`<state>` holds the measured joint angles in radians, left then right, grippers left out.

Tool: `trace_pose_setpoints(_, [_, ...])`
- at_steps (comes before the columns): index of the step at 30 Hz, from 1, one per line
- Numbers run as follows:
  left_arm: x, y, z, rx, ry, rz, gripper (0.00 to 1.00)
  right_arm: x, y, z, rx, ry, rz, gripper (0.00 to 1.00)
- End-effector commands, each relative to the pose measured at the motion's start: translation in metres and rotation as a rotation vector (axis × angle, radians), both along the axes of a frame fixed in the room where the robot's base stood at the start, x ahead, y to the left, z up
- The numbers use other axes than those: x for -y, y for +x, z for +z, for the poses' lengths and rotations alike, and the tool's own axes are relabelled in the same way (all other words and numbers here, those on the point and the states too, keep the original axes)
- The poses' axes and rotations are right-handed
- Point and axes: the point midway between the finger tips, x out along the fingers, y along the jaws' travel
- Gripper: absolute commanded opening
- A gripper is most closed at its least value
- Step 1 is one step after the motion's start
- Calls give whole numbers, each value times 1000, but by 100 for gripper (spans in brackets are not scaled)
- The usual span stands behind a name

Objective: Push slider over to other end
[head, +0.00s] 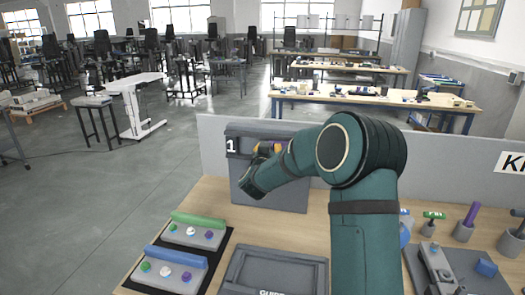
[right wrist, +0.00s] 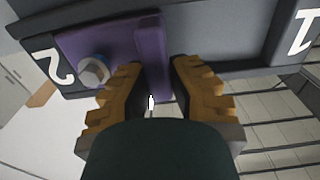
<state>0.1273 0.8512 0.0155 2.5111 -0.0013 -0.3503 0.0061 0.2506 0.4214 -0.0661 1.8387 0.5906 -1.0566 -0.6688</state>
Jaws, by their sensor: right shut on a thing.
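The purple slider (right wrist: 120,52) sits on a dark grey rail (right wrist: 225,40) in the right wrist view. It is close to the end marked 2 (right wrist: 48,67) and well apart from the end marked 1 (right wrist: 303,32). My right gripper (right wrist: 157,74) is shut on the slider's raised purple ridge, its orange fingers on either side. In the head view the right gripper (head: 262,151) is at the upright grey panel (head: 285,197). A little purple (head: 281,145) shows there; my arm hides the panel's right end. My left gripper is not in view.
The bench holds a green-topped block (head: 196,233), a blue-topped block (head: 176,272) and a grey guide board (head: 275,265). Pegs and holders, with a purple-handled one (head: 467,222), stand at the right. A low grey wall (head: 440,165) runs behind.

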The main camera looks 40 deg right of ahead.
Motion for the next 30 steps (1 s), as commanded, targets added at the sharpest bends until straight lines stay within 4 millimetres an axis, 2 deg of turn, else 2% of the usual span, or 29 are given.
trace_pose_setpoints(4, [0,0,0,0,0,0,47,5,-2,2,3,-4,-12,0])
trace_pose_setpoints(5, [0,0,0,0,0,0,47,5,-2,2,3,-4,-13,24])
trace_pose_setpoints(6, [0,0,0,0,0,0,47,5,-2,2,3,-4,-13,34])
trace_pose_setpoints(17, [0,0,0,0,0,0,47,-2,-6,0,0,-1,-9,34])
trace_pose_setpoints(30, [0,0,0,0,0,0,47,-66,-58,2,2,-2,-4,34])
